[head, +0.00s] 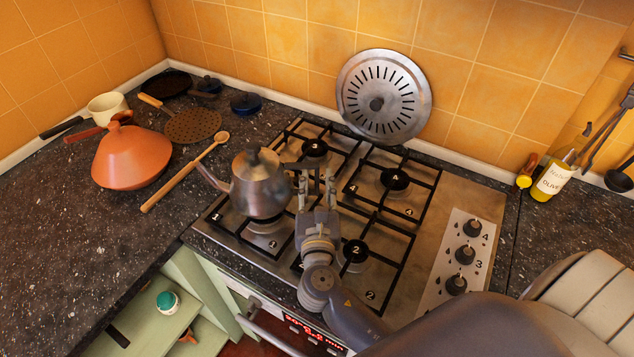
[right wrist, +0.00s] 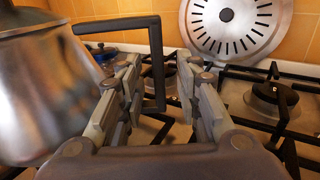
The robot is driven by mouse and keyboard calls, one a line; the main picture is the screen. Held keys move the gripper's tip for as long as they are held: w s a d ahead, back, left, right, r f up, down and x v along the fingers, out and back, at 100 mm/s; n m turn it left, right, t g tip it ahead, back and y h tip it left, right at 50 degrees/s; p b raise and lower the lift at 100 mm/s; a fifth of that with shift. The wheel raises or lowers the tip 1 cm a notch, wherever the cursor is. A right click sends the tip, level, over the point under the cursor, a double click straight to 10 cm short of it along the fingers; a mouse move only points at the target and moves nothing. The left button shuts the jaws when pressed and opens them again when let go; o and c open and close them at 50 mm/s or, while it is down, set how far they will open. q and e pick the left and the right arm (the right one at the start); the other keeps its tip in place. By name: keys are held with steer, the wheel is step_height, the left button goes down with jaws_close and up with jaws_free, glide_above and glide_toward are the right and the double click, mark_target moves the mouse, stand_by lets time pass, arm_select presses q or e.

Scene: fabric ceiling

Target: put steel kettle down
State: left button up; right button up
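The steel kettle (head: 262,186) is over the front-left burner of the gas hob (head: 462,190) in the head view. It looks upright with its base at the grate, its spout to the left and its handle to the right. My right gripper (head: 315,182) is at the handle side. In the right wrist view the kettle body (right wrist: 45,95) fills the left edge. The black handle's upright part (right wrist: 156,60) stands between the fingers of my right gripper (right wrist: 162,88), which are apart, with a gap visible beside the handle. My left gripper is not in view.
A round perforated steel lid (head: 384,98) leans on the tiled wall behind the hob. A wooden spoon (head: 185,172), an orange tagine (head: 132,156) and pans lie left of the kettle. An olive oil bottle (head: 552,178) stands at the right. The other burners are bare.

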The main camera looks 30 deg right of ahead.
steer(key=v, duration=1.2)
steer(key=shift+r, duration=0.2)
